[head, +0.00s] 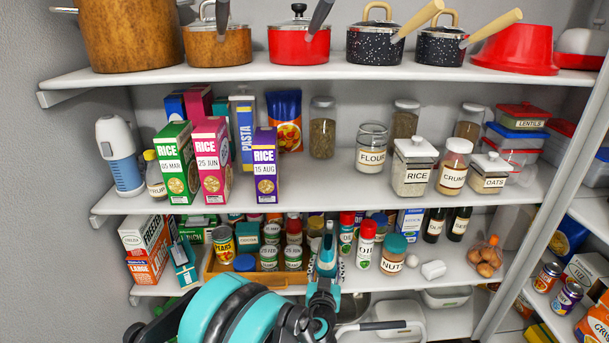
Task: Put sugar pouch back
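I cannot make out a sugar pouch or a sugar label in the head view. A dark blue pouch (284,120) with an orange food picture stands at the back of the middle shelf (330,190), its label unreadable. My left gripper (327,243), teal and dark, reaches up from the bottom in front of the lower shelf, beside the red-capped bottles. Its fingers are small and seen from behind, so I cannot tell whether they are open or hold anything. My teal arm hides part of the lower shelf. My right gripper is not in view.
Rice boxes (212,160) stand on the middle shelf left; labelled jars (413,168) stand right. Between them the shelf front is clear. Pots (299,40) fill the top shelf. A wooden tray (283,280) of jars and a nuts jar (394,257) crowd the lower shelf.

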